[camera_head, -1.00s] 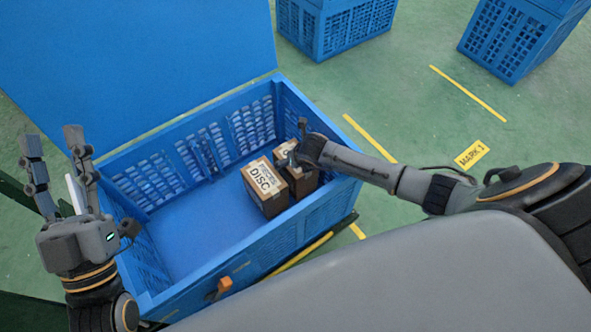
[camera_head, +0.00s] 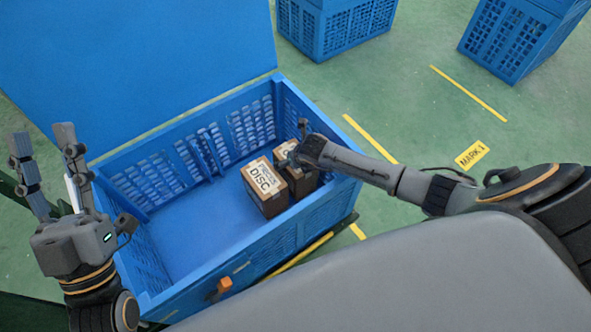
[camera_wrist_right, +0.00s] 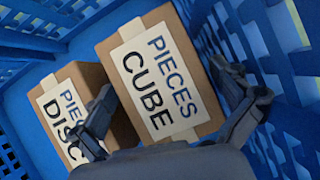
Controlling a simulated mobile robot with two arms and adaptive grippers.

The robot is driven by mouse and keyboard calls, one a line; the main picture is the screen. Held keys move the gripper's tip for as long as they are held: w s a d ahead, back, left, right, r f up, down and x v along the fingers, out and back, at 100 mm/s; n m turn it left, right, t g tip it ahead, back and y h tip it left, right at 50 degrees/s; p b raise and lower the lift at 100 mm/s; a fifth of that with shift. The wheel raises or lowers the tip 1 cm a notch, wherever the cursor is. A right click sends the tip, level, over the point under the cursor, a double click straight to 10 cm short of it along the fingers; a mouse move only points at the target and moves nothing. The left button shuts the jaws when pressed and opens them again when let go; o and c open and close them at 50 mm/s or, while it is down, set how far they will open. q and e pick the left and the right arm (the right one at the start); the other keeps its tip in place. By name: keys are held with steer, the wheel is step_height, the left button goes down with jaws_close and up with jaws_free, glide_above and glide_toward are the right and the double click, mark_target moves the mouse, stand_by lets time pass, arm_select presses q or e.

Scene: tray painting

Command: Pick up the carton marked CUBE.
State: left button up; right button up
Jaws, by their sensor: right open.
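The carton marked CUBE (camera_wrist_right: 160,75) is a brown box with a white label, in the right wrist view. In the head view the CUBE carton (camera_head: 301,183) stands in the blue crate (camera_head: 172,298), partly hidden by my right arm. The carton marked DISC (camera_head: 264,187) stands right beside it; it also shows in the right wrist view (camera_wrist_right: 62,108). My right gripper (camera_wrist_right: 168,108) is open, with one finger on each side of the CUBE carton. I cannot tell whether they touch it. My left gripper (camera_head: 42,150) is open and empty, at the crate's left end.
The crate's blue lid (camera_head: 140,60) stands open at the back. Its far wall and right end wall rise close to the cartons. The left part of the crate floor is clear. Two more blue crates (camera_head: 335,30) (camera_head: 515,40) stand on the green floor behind.

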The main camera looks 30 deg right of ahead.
steer(key=c, duration=1.6)
steer(key=shift+o, duration=0.2)
